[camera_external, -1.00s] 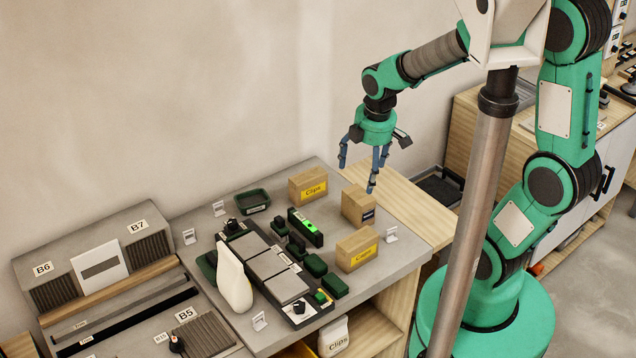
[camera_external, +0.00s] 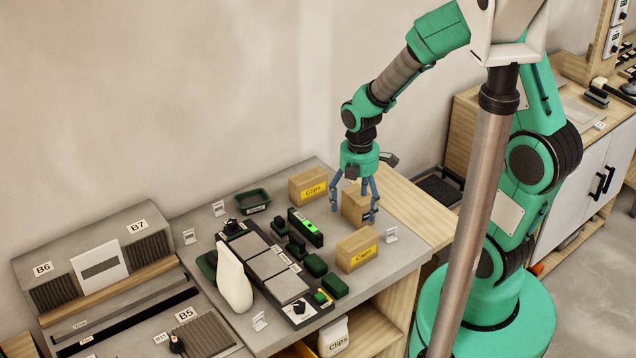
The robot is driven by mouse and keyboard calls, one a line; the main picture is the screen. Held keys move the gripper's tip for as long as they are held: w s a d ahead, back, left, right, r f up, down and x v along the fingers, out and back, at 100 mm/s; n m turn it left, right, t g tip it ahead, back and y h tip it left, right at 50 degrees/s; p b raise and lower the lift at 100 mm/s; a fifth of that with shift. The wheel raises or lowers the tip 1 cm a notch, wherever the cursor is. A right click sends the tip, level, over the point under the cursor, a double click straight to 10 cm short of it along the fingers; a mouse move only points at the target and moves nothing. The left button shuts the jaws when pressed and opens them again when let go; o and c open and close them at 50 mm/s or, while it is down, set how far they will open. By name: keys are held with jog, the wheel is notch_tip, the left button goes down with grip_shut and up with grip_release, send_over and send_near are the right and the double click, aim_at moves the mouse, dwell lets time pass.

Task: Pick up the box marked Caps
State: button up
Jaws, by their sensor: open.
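The box marked Caps (camera_external: 350,243) is a small brown carton with a yellow label, standing on the grey worktop near its right side. My gripper (camera_external: 354,212) is open and points down over a different brown box (camera_external: 355,203), behind the Caps box. Its blue fingers show on the left and right of that middle box. I cannot tell whether they touch it. The middle box has a dark label on its side, largely hidden by a finger. The Caps box is apart from the fingers.
A green tray (camera_external: 252,202), dark green blocks (camera_external: 315,265) and a row of grey tiles (camera_external: 268,264) lie left of the boxes. A small white sign (camera_external: 391,234) stands right of the Caps box.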

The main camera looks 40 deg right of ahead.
aim_at(355, 236)
jog(key=shift+f+b, duration=0.3)
jog(key=shift+f, duration=3.85)
jog(key=shift+s+f, duration=0.1)
jog(key=shift+f, duration=2.5)
jog(key=c, duration=1.7)
jog(key=shift+o, duration=0.2)
jog(key=shift+r, duration=0.15)
